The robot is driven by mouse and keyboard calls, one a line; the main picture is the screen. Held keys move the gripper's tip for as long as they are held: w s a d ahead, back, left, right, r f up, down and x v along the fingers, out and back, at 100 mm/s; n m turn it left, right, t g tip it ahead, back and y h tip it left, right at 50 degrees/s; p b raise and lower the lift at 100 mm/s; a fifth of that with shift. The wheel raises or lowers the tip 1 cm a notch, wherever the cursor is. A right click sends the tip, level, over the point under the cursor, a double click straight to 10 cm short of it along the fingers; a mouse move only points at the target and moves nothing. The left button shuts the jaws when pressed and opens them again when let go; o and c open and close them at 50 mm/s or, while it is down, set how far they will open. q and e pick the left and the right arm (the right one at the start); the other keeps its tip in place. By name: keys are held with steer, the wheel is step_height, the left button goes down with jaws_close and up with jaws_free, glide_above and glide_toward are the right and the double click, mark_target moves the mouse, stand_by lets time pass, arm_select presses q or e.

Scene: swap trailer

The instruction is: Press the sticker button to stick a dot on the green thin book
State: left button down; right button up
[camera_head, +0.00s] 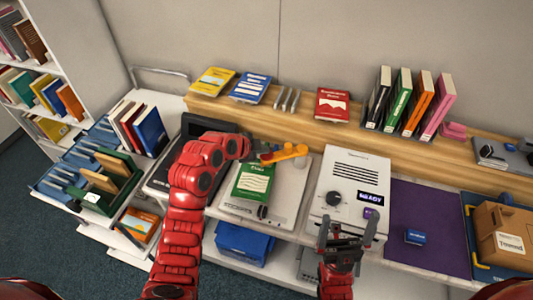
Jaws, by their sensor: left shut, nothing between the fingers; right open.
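The green thin book (252,181) lies on a pale flat platform (285,205) in the head view, left of centre. My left arm reaches up past the book's left side, with its shut, empty gripper (264,152) at the book's top edge, beside an orange bar (285,153). Whether they touch is unclear. A white machine (350,180) right of the platform has a dark knob, a small display reading READY and a purple button (370,213). Which part is the sticker button, I cannot tell. My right gripper (347,230) is open and empty at the machine's front edge.
A purple mat (425,206) with a small blue box (415,237) lies right of the machine. A brown case (500,236) stands at far right. Books line the wooden shelf (290,122) behind. A book cart (87,185) stands left.

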mark_target(263, 155)
arm_select(q)
steer(key=shift+f, duration=0.3)
stand_by(0.5)
steer(key=shift+r+b, duration=0.35)
steer(key=shift+r, duration=0.75)
steer(key=shift+r, duration=2.55)
